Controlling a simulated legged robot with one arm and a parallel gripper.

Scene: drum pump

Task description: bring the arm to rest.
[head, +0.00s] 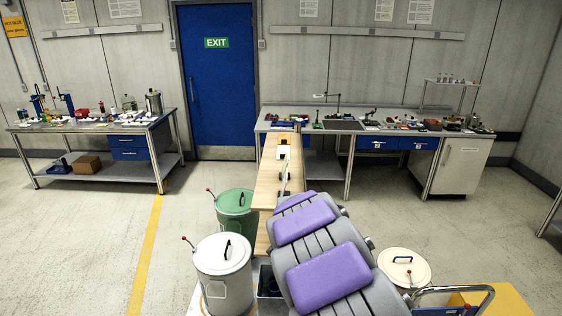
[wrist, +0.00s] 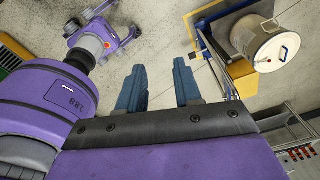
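My gripper (wrist: 159,68) shows in the wrist view as two blue-grey fingers standing well apart. Nothing is between them but bare floor. The fingers touch no object that I can see. In the head view my purple and grey arm reaches up from the lower right. It covers part of the wooden bench, and I cannot make out the gripper there.
In the head view a white drum (head: 222,275) and a green drum (head: 236,215) stand left of the narrow wooden bench (head: 266,185). A cream lidded drum (head: 404,267) and a yellow cart (head: 500,300) are at lower right. Workbenches line the wall; the left floor is clear.

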